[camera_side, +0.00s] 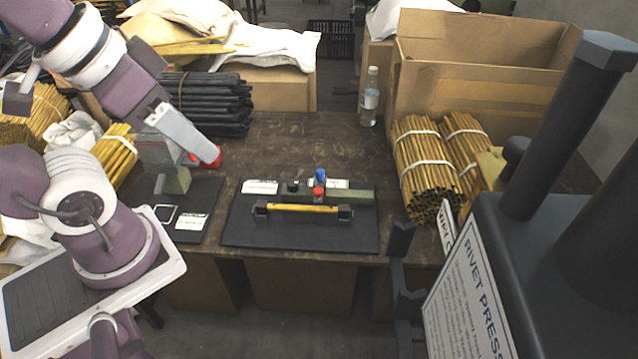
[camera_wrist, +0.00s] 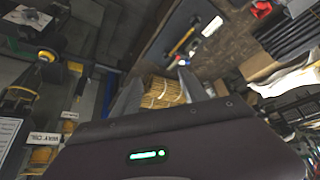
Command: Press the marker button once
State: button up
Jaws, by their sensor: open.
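My gripper (camera_wrist: 157,84) shows in the wrist view with its two fingers apart and nothing held; I cannot make out its fingers in the side view. On the middle black mat (camera_side: 240,232) a green block (camera_side: 354,195) carries a blue cap (camera_side: 320,174) and a red cap (camera_side: 319,193). A yellow bar (camera_side: 302,208) lies along its front between dark end blocks. A grey device with a red part (camera_side: 213,160) stands by the left mat, partly behind my arm. No readable label tells which part is the marker button. My fingers are well away from these.
A rivet press (camera_side: 470,290) stands large at the right front. Bundles of yellow rods (camera_side: 425,165) lie at the table's right, with a bottle (camera_side: 370,97) and an open carton (camera_side: 480,80) behind. Black rods (camera_side: 205,100) lie at the left. The table behind the middle mat is clear.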

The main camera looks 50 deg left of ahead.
dwell(0.4)
jog(key=c, duration=0.3)
jog(key=w, duration=0.2)
jog(key=w+n+g, duration=0.1)
jog(key=w, duration=0.2)
jog(key=w+n, duration=0.1)
jog(key=w, duration=0.2)
jog(key=shift+a+r+g, duration=0.3)
jog(key=shift+a+r, duration=0.05)
jog(key=shift+a, duration=0.05)
grip_shut()
jog(key=w+a+f+n+g, duration=0.2)
jog(key=w+a+f+n, duration=0.1)
jog(key=w+f, duration=0.6)
jog(key=w+a+f+n+g, duration=0.2)
jog(key=w+a+f+n, duration=0.1)
jog(key=w+f, duration=0.6)
jog(key=shift+w+n, duration=0.5)
jog(key=shift+w, duration=0.4)
